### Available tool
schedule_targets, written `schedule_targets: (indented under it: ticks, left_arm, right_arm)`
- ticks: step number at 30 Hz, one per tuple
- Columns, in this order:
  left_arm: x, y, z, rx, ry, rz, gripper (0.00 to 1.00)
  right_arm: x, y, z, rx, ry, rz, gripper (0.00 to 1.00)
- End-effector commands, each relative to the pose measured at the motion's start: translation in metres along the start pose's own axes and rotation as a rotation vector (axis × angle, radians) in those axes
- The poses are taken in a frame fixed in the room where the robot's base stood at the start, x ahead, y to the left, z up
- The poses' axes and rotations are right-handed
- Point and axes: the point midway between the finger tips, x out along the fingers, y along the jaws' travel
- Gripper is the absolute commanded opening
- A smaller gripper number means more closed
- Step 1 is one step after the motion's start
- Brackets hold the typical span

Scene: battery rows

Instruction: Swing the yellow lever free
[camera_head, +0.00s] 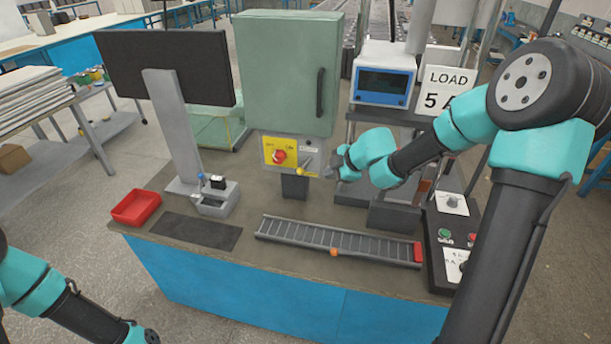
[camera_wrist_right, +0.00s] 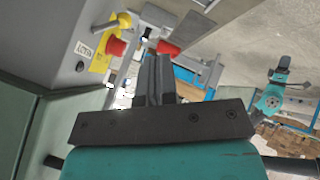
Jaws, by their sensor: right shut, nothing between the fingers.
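The yellow lever (camera_head: 303,171) sticks out from the grey control box below the green cabinet, right of a red button on a yellow plate. It also shows in the right wrist view as a yellow bar with a rounded end (camera_wrist_right: 112,23). My right gripper (camera_head: 331,171) is shut and empty, just right of the lever in the head view. In the right wrist view its closed fingers (camera_wrist_right: 154,62) lie below and right of the lever, with a visible gap. My left gripper (camera_head: 150,336) is at the bottom edge, partly cut off, and its jaws cannot be made out.
The red button (camera_head: 280,157) is close to the lever. The green cabinet (camera_head: 288,70) rises behind. A roller strip (camera_head: 338,240), a red tray (camera_head: 136,207), a dark mat (camera_head: 195,231) and a button panel (camera_head: 452,235) stand on the bench. A monitor (camera_head: 168,66) stands left.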

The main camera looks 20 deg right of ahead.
Motion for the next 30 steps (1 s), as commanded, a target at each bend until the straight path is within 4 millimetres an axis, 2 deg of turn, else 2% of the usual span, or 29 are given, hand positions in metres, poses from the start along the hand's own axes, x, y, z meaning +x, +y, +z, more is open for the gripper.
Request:
schedule_targets:
  ticks: [11, 30]
  left_arm:
    - [0.0, 0.0, 0.0, 0.0, 0.0, 0.0, 0.0]
    - [0.0, 0.0, 0.0, 0.0, 0.0, 0.0, 0.0]
  right_arm:
    - [0.011, 0.0, -0.001, 0.002, 0.002, 0.0, 0.0]
    - [0.078, 0.0, 0.0, 0.002, 0.0, -0.001, 0.0]
